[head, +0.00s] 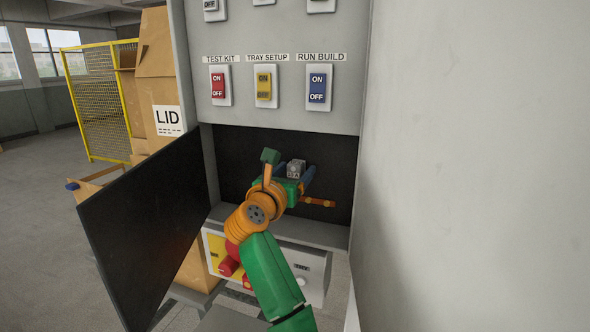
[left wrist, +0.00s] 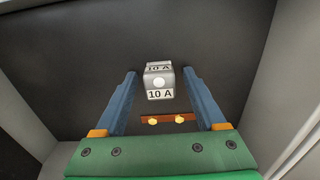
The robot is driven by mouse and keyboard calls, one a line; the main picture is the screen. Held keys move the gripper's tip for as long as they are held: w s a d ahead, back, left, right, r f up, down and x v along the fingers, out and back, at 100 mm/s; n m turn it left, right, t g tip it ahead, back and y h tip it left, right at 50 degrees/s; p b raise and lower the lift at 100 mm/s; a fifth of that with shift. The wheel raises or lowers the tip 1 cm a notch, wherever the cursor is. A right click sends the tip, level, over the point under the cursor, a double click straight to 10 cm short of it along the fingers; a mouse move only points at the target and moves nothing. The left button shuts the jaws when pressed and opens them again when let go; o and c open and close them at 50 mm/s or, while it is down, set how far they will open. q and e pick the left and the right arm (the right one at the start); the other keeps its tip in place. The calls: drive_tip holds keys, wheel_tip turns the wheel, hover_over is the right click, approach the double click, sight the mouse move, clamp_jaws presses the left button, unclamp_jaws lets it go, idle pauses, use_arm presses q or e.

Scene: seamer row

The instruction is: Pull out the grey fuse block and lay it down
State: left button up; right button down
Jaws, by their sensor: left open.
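The grey fuse block (head: 296,168), marked 10 A, sits in the dark recess of the cabinet. In the left wrist view the fuse block (left wrist: 159,83) shows against the black back wall, with a pale round spot on its front. My left gripper (head: 293,172) is open, and its two blue fingers point into the recess. In the left wrist view the fingers of the left gripper (left wrist: 159,76) lie to the left and right of the block, with a visible gap on each side. My gripper and arm hide part of the recess in the head view. My right gripper is not in view.
A copper-coloured bar (left wrist: 168,120) with two yellow studs shows below the block. The black cabinet door (head: 145,225) stands open at the left. Labelled switches sit on the panel (head: 285,110) above. A white box (head: 313,281) is below the recess. A pale wall (head: 470,170) closes the right.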

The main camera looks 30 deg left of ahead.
sight(293, 172)
use_arm(q)
clamp_jaws()
drive_tip(key=shift+s+f, duration=0.1)
drive_tip(key=shift+s, duration=0.1)
drive_tip(key=shift+v, duration=1.1)
drive_tip(key=shift+p+v, duration=0.45)
drive_tip(key=shift+v, duration=1.25)
